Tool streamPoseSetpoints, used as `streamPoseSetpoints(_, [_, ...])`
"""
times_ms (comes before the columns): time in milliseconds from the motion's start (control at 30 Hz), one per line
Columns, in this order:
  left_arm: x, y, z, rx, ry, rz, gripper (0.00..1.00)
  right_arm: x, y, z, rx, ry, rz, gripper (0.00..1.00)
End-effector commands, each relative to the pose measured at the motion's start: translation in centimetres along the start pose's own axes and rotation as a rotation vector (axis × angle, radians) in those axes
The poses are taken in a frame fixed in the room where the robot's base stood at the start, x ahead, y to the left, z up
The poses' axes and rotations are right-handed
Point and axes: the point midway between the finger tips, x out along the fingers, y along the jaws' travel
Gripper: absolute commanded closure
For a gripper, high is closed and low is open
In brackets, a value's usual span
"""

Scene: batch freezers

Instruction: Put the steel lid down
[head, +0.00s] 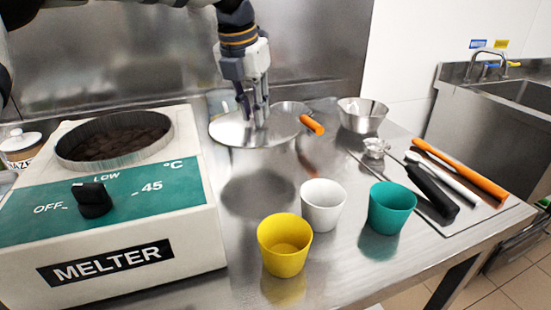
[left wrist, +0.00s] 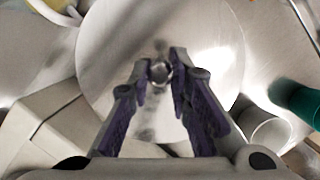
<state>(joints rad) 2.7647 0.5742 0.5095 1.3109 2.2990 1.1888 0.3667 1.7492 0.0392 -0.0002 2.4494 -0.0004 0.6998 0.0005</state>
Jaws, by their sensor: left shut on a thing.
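The steel lid (head: 232,130) is a round, flat disc in the head view, right of the melter. My left gripper (head: 254,116) points down and is shut on its small knob. In the left wrist view the knob (left wrist: 160,72) sits between the fingertips, and the lid (left wrist: 215,50) spreads out below them. The lid looks level and held above the counter, with a dark patch on the steel in front of it. The melter (head: 140,225) stands open at the left, with dark brown contents in its round well. My right gripper is not in view.
Yellow (head: 284,250), white (head: 322,208) and teal (head: 391,210) cups stand in front of the lid. An orange handle (head: 312,125) and a steel bowl (head: 362,115) are close on its right. A tray (head: 470,222) with tools lies farther right. Counter (head: 235,240) beside the melter is bare.

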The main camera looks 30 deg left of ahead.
Motion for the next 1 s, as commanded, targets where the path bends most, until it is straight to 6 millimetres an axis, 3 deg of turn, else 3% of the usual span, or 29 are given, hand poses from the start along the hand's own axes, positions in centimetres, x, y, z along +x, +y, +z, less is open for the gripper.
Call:
streamPoseSetpoints(100, [2.8,0.0,-0.9,0.003,0.005,0.000,1.00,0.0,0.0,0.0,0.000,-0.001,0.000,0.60])
streamPoseSetpoints(400, [7.9,-0.1,-2.3,0.001,0.003,-0.001,1.00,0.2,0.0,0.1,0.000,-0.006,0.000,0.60])
streamPoseSetpoints(767, [8.4,-0.1,-2.5,0.001,0.000,-0.002,1.00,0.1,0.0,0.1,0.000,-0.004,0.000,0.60])
streamPoseSetpoints(800, [8.5,-0.1,-2.5,0.001,0.000,-0.001,0.80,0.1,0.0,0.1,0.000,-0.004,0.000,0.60])
streamPoseSetpoints(867, [8.4,-0.1,-2.5,0.001,0.000,-0.001,0.66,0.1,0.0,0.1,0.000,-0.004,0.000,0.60])
streamPoseSetpoints(900, [8.4,-0.1,-2.5,0.001,0.000,-0.001,0.62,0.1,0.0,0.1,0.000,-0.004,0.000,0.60])
streamPoseSetpoints(1000, [8.4,-0.1,-2.5,0.001,0.000,-0.001,0.62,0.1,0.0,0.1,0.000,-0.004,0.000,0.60])
